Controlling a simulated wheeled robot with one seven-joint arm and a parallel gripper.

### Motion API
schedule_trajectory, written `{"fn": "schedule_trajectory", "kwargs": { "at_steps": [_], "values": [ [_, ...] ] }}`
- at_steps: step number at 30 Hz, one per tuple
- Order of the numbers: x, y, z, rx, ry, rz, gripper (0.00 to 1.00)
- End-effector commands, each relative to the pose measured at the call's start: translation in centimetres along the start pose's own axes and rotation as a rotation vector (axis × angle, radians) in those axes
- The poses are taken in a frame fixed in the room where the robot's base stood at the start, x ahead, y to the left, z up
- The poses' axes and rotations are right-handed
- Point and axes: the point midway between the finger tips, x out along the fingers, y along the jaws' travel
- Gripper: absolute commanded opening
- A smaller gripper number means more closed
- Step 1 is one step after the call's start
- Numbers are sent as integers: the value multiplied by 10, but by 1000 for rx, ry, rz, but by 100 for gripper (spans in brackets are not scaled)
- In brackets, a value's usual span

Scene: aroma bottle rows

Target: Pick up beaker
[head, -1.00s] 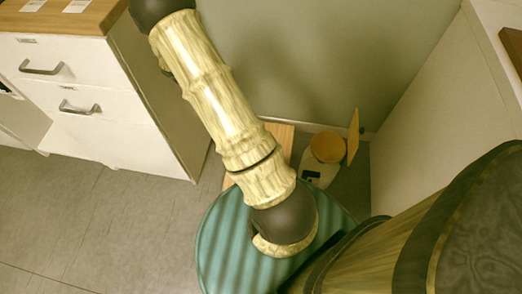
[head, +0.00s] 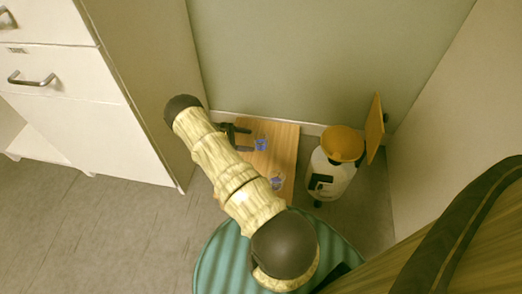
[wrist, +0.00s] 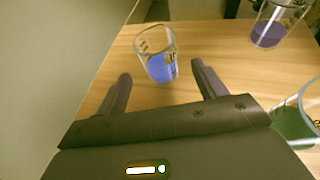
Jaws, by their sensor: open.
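Three clear glass beakers show in the wrist view, all upright on a wooden tabletop. The blue-liquid beaker (wrist: 158,66) appears in line with the gap between my fingertips, at or just beyond them; I see no contact. A purple-liquid beaker (wrist: 270,32) stands farther back at upper right. A green-liquid beaker (wrist: 294,125) is partly cut off at the right edge, close to my gripper's body. My gripper (wrist: 162,74) is open and empty. In the head view my gripper (head: 233,137) is at the left of the table, beside a beaker (head: 261,144); another beaker (head: 276,183) stands nearer.
The wooden table (head: 284,138) stands against the back wall. A white cabinet (head: 75,90) is at the left. A white bin-like object (head: 331,178) with an orange round top stands right of the table. Bare floor (head: 90,230) lies at the lower left.

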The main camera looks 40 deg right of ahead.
Motion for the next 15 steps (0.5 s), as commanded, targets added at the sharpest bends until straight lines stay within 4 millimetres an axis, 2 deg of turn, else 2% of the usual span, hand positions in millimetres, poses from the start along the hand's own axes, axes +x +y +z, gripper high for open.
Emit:
{"fn": "schedule_trajectory", "kwargs": {
  "at_steps": [11,15],
  "values": [
    [3,0,-2,-3,-7,2,70],
    [17,0,-4,-3,-6,0,70]
  ]
}}
